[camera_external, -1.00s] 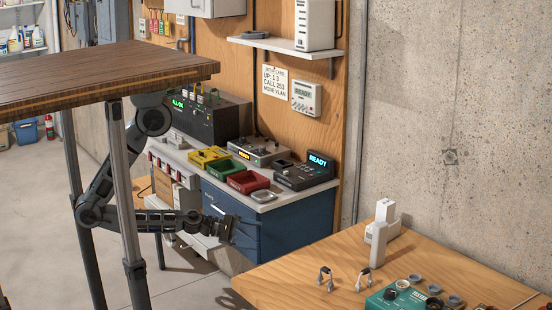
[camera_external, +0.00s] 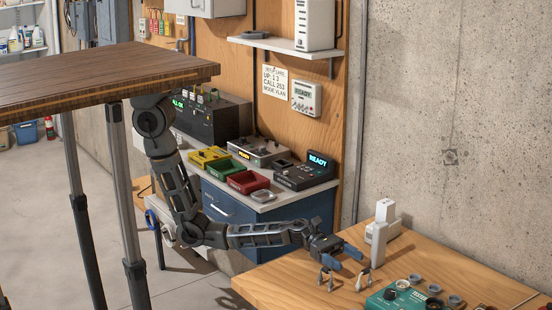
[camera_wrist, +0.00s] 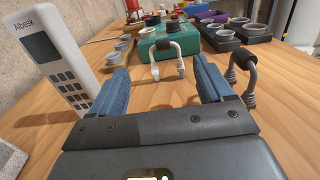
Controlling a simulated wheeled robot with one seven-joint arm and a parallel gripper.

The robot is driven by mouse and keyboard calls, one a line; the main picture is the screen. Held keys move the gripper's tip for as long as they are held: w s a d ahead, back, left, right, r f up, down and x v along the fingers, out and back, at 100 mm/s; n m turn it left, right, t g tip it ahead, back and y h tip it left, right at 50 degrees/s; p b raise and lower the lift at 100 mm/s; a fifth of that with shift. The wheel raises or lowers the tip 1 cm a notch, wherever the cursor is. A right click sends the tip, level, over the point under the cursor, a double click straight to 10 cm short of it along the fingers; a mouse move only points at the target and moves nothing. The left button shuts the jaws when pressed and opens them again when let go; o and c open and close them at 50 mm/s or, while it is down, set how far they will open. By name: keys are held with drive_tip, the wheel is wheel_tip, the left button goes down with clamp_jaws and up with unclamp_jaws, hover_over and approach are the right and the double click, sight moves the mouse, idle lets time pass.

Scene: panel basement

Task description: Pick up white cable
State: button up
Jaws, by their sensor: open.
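A short arched cable with white legs and a dark middle (camera_wrist: 168,47) stands on the wooden table, ahead of and between my fingers in the wrist view. It appears to be the cable (camera_external: 363,279) near the teal device in the external view. My gripper (camera_wrist: 161,66) is open, with blue fingers and nothing between them. In the external view, my gripper (camera_external: 345,258) hovers low over the table, just left of that cable. A second arched cable with greyer ends (camera_wrist: 248,85) stands beyond my right finger; it also shows in the external view (camera_external: 325,279).
A concrete wall (camera_external: 455,110) bounds the table. Bare wood (camera_external: 275,283) lies at the left.

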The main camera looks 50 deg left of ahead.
sight(365, 269)
drive_tip(key=shift+s+d+f+g, duration=0.1)
drive_tip(key=shift+s+d+g, duration=0.1)
drive_tip(key=shift+d, duration=0.2)
drive_tip(key=shift+s+d+f+g, duration=0.1)
drive_tip(key=shift+s+d+g, duration=0.1)
drive_tip(key=shift+d, duration=0.2)
drive_tip(key=shift+d+r, duration=0.15)
drive_tip(key=shift+d, duration=1.65)
drive_tip(key=shift+d+r, duration=0.1)
drive_tip(key=shift+d, duration=1.65)
drive_tip(key=shift+c, duration=0.3)
drive_tip(key=c, duration=1)
drive_tip(key=shift+r, duration=0.1)
